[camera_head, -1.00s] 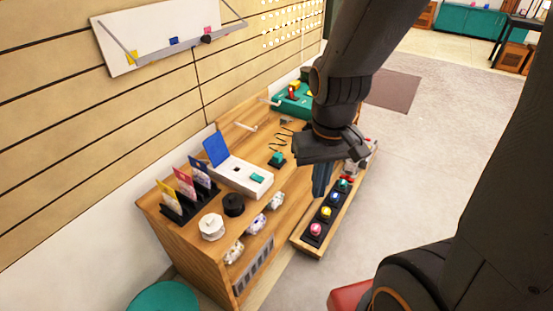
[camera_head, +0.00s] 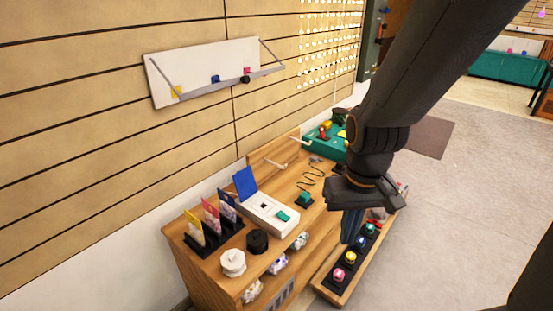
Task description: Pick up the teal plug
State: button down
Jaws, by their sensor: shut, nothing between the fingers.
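A small teal block on a dark base (camera_head: 304,199), with a dark cord beside it, sits on the wooden bench top (camera_head: 280,180). It looks like the teal plug, though it is too small to be sure. Another teal piece (camera_head: 284,216) is on the white box with the raised blue lid (camera_head: 262,212). My gripper (camera_head: 349,240) points down to the right of both, apart from them. Its fingers are shut and empty, in front of the low tray (camera_head: 322,284) of coloured round pieces.
A card rack (camera_head: 205,243), a black round piece (camera_head: 257,241) and a white one (camera_head: 233,263) stand at the bench's near left. A green tray (camera_head: 322,147) is at the far end. A wall shelf (camera_head: 205,72) hangs above. Floor at the right (camera_head: 440,190) is clear.

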aim_at(305, 196)
jog(key=z, duration=0.05)
jog(key=i, duration=0.2)
jog(key=z, duration=2.1)
jog(key=i, duration=2.15)
jog(key=u, duration=3.65)
